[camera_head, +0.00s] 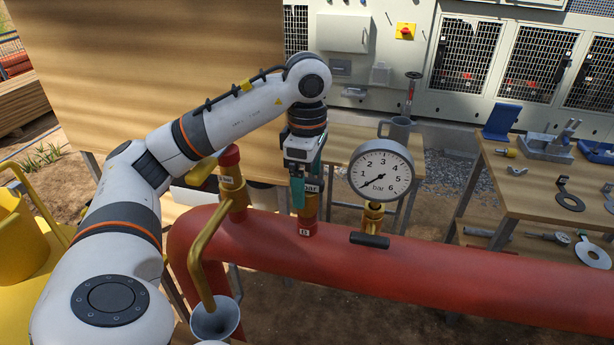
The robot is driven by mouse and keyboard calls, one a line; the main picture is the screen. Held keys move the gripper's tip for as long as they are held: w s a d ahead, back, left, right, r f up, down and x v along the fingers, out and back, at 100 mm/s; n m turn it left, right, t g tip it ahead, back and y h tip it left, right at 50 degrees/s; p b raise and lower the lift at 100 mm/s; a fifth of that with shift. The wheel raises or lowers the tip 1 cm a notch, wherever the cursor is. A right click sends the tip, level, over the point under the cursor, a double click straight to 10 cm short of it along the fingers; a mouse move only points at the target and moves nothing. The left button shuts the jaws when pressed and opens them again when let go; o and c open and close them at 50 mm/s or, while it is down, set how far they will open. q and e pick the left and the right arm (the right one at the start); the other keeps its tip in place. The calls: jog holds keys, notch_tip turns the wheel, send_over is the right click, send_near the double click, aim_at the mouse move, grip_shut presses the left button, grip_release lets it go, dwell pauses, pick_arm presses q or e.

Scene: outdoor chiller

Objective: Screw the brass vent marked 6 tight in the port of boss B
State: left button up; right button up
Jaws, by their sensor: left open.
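A brass vent (311,203) stands upright on a short red boss (307,229) on top of the red pipe. The boss carries a small white tag whose letter is too small to read surely. My left gripper (306,184) points down over the vent, with its teal fingers open around the vent's upper part. Whether a finger touches it, and how far the vent sits in its port, I cannot tell. My right gripper is not in view.
A pressure gauge (381,175) on a brass fitting with a black handle stands right of the vent. A wooden bench (545,190) with tools stands at right.

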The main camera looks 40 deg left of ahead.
pick_arm(q)
jog(key=shift+f, duration=0.15)
notch_tip(320, 180, up, 12)
jog(key=p, duration=1.1)
notch_tip(320, 180, up, 12)
jog(key=shift+p, duration=0.45)
dwell(0.3)
